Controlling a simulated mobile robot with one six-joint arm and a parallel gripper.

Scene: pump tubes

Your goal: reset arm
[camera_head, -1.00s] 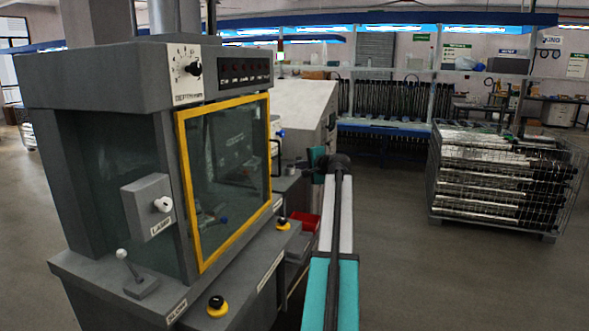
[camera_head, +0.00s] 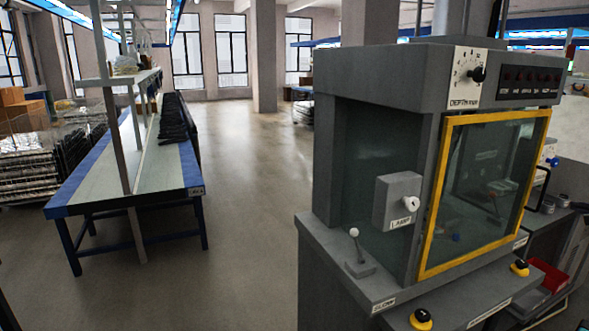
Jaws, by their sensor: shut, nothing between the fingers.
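My gripper is not in view. The grey machine (camera_head: 385,75) stands on the right, with a yellow-framed glass door (camera_head: 449,190) that is shut. A lamp box (camera_head: 397,199) with a white knob and a small lever (camera_head: 357,256) are on its left side. Yellow and black buttons (camera_head: 421,318) sit along its front ledge.
A long workbench (camera_head: 160,179) with a blue edge and black tubes on it stands at the left. The floor (camera_head: 245,200) between bench and machine is clear. A red bin (camera_head: 550,276) is at the lower right.

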